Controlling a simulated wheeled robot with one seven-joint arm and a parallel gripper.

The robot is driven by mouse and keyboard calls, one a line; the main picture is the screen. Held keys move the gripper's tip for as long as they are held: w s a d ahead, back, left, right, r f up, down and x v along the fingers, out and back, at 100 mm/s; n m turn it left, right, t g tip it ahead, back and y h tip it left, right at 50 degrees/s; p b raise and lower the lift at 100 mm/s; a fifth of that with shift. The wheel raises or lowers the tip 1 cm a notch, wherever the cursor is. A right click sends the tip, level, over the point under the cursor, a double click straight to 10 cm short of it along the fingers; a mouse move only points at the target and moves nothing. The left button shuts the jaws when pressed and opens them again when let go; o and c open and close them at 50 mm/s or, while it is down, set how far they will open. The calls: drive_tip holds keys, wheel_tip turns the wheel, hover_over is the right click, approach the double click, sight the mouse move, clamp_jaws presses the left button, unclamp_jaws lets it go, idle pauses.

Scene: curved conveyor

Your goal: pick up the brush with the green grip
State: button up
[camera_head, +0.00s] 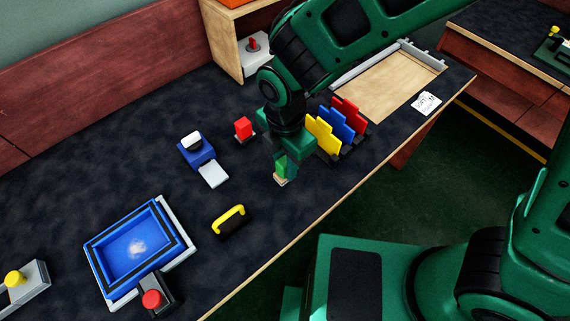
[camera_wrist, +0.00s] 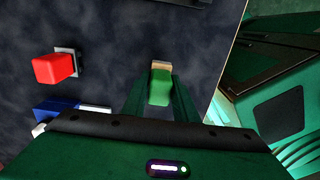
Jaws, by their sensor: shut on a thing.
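The brush with the green grip (camera_head: 281,168) stands upright below my gripper (camera_head: 287,161) in the head view, its pale lower end near the dark tabletop. In the wrist view the green grip (camera_wrist: 160,88) lies between the two fingers of my gripper (camera_wrist: 160,96), with the tan end (camera_wrist: 161,65) showing beyond it. The gripper is shut on the green grip. Whether the brush touches the table is hard to tell.
Yellow, blue and red upright plates (camera_head: 336,124) stand close to the right of the gripper. A red block (camera_head: 243,127) and a blue device (camera_head: 196,151) are to the left. A yellow-handled black item (camera_head: 231,220) lies in front left. The table's front edge (camera_head: 300,231) is near.

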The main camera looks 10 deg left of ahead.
wheel_tip(320, 180, up, 2)
drive_tip(key=shift+r, duration=0.1)
drive_tip(key=s+a+r, duration=0.5)
drive_tip(key=s+r, duration=0.1)
drive_tip(key=s, duration=0.4)
drive_tip(key=shift+s+r, duration=0.35)
drive_tip(key=shift+r, duration=0.05)
